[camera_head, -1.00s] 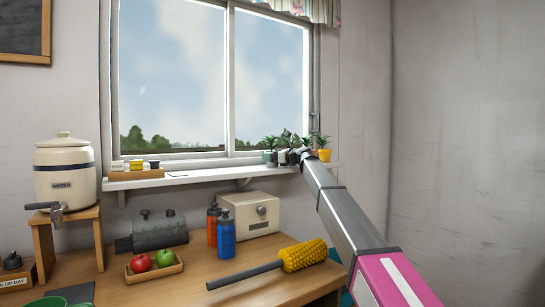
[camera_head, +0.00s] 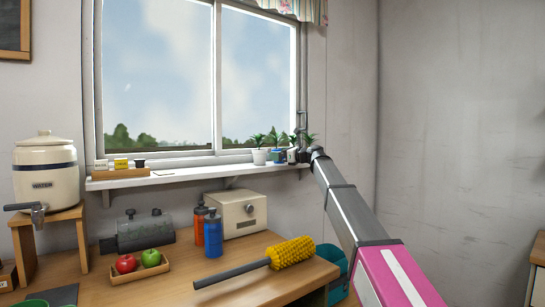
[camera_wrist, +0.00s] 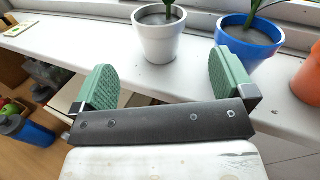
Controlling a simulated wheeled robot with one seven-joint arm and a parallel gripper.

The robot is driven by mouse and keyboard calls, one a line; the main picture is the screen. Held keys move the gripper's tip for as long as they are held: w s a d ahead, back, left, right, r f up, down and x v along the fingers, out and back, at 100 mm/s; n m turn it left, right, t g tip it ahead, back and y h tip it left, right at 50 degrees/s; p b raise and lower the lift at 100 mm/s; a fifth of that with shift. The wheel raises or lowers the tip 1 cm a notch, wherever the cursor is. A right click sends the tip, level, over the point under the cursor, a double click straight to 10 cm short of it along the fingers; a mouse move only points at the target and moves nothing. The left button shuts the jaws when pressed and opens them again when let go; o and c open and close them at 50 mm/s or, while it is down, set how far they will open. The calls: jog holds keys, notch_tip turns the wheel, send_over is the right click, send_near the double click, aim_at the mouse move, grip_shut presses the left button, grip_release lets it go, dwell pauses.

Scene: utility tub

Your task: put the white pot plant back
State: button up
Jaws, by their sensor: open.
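The white pot plant (camera_head: 259,156) stands upright on the windowsill, leftmost in the row of potted plants. In the wrist view the white pot (camera_wrist: 158,42) is ahead of the gap between my green finger pads, its leaves cut off by the frame top. My gripper (camera_wrist: 160,70) is open and empty; I see no touch on the white pot. In the head view my gripper (camera_head: 287,156) is at the sill, right of the white pot and in front of the other pots. A blue pot (camera_wrist: 250,42) is right beside the right finger in the wrist view.
An orange pot (camera_wrist: 309,75) stands further right on the sill (camera_head: 185,174). A small tray with labelled blocks (camera_head: 122,172) is at the sill's left. Below, the desk holds bottles (camera_head: 213,235), a beige box (camera_head: 237,213) and a yellow brush (camera_head: 291,252). The middle of the sill is mostly clear.

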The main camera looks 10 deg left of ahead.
jog(key=s+d+f+n+h, duration=0.35)
jog(key=d+f, duration=0.35)
jog(key=f, duration=0.6)
jog(key=s+d+f+n+g+h, duration=0.15)
jog(key=s+d+f, duration=0.4)
jog(key=f, duration=0.85)
jog(key=s+d+f+n+t+h, duration=0.15)
jog(key=d+f+n+h, duration=0.25)
jog(key=d+f, duration=0.65)
jog(key=s+d+f+n+g+h, duration=0.2)
jog(key=s+d+f+n+h, duration=0.2)
jog(key=s+d+f, duration=0.6)
jog(key=s+d+f+n+g+h, duration=0.3)
jog(key=s+d+f+n, duration=0.4)
jog(key=s+d+f, duration=0.4)
jog(key=s+f+h, duration=0.1)
jog(key=s+f, duration=0.5)
jog(key=s, duration=0.1)
jog(key=shift+d+g, duration=0.3)
